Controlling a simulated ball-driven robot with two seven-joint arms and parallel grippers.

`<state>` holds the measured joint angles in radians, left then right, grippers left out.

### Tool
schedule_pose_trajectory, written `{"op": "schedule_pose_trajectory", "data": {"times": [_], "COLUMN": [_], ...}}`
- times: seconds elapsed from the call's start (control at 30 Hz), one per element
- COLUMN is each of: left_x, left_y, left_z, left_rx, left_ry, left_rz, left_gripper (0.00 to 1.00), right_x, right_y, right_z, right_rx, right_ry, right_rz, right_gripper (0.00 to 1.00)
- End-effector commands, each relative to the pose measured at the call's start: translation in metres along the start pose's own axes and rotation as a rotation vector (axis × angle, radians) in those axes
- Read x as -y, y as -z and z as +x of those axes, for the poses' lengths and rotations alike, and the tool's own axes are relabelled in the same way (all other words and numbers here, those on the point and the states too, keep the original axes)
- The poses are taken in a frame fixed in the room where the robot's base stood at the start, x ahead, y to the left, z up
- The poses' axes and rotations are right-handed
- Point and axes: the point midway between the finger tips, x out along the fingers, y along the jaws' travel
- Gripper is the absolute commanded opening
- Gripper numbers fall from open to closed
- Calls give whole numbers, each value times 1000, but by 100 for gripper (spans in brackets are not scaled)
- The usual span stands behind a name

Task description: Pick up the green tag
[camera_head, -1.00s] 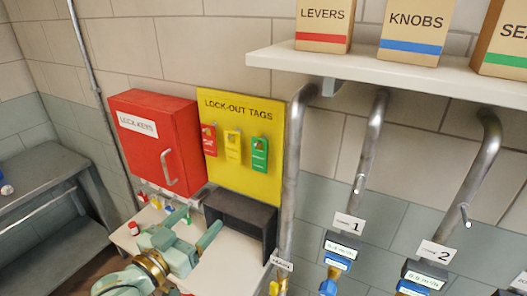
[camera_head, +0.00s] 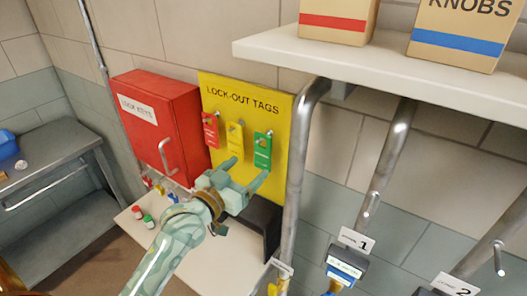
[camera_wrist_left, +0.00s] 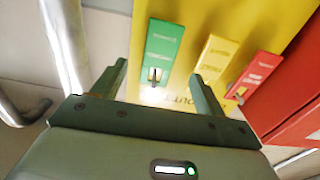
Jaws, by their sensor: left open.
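The green tag (camera_head: 262,151) hangs on the yellow lock-out tags board (camera_head: 246,97), rightmost of three tags. In the left wrist view the green tag (camera_wrist_left: 162,52) appears upside down, beyond and between my open fingers. My left gripper (camera_head: 246,170) is open and empty, just in front of and below the tags. In the left wrist view its two fingers (camera_wrist_left: 155,85) are spread apart and nothing is between them at the tips. A yellow tag (camera_head: 235,143) and a red tag (camera_head: 210,130) hang to the left of the green one. My right gripper is not in view.
A red key cabinet (camera_head: 158,125) is mounted left of the board. A vertical metal pipe (camera_head: 299,150) runs close along the board's right side. A dark open box (camera_head: 264,222) stands on the pale ledge (camera_head: 185,262) below. A shelf (camera_head: 370,68) with cartons juts out at upper right.

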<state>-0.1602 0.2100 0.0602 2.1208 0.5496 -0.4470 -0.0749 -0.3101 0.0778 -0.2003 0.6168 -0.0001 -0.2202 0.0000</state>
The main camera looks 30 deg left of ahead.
Motion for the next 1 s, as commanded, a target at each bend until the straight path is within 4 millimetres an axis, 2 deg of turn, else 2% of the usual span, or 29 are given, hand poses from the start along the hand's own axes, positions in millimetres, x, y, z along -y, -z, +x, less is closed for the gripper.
{"op": "schedule_pose_trajectory", "data": {"times": [0.1, 0.27, 0.53, 0.83, 1.0], "left_x": [0, 0, 0, 0, 0], "left_y": [0, 1, 3, 2, 2], "left_z": [18, 30, 71, 78, 77], "left_rx": [-1, -1, -1, 1, 0], "left_ry": [0, 0, 0, 0, 0], "left_rz": [-2, -1, -2, -1, -1], "left_gripper": [73, 73, 73, 73, 25], "right_x": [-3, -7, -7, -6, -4], "right_y": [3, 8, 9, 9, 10], "right_z": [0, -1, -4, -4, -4], "right_rx": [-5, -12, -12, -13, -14], "right_ry": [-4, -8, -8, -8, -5], "right_rz": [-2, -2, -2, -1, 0], "right_gripper": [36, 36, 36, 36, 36]}}
